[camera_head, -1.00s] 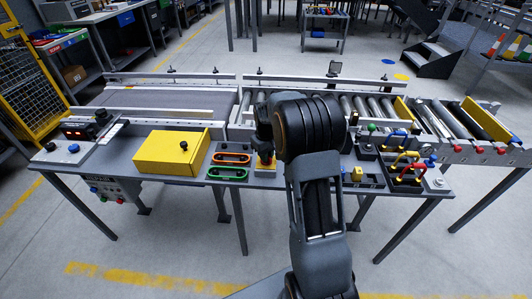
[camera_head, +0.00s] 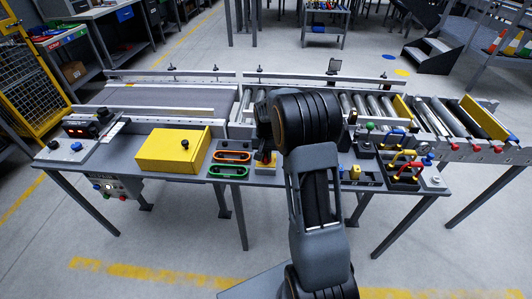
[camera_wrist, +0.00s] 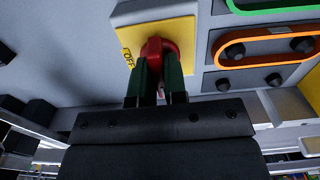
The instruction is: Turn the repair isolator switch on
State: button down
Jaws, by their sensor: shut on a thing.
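The repair isolator switch is a red rotary knob (camera_wrist: 157,46) on a yellow plate (camera_wrist: 186,32), with an OFF label (camera_wrist: 127,57) at the plate's edge in the wrist view. My gripper (camera_wrist: 159,62) is shut on the red knob, one dark green finger on each side. The fingers and the gripper body hide part of the knob and the plate's lower edge.
A yellow box (camera_head: 173,151) with a black knob is farther left. Red, yellow and blue handles (camera_head: 405,165) are at the right. Roller conveyors run behind.

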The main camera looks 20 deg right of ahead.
aim_at(266, 152)
dwell(0.6)
jog(key=c, duration=1.2)
grip_release()
jog(key=shift+o, duration=0.2)
notch_tip(266, 152, up, 14)
jog(key=p, duration=0.1)
jog(key=s+a+r+n+t+p, duration=0.1)
jog(key=s+a+r+n+p, duration=0.1)
jog(key=s, duration=0.5)
jog(key=s+a+r+n+t+p, duration=0.1)
jog(key=s+a+r+n+p, duration=0.1)
jog(key=s, duration=0.5)
jog(key=s+a+r+n+t+p, duration=0.1)
jog(key=s+a+r+n+p, duration=0.1)
jog(key=s+a+r+p, duration=0.2)
jog(key=shift+s+a+r+t+p, duration=0.35)
jog(key=shift+s+a+r, duration=0.2)
jog(key=shift+s+a, duration=1.25)
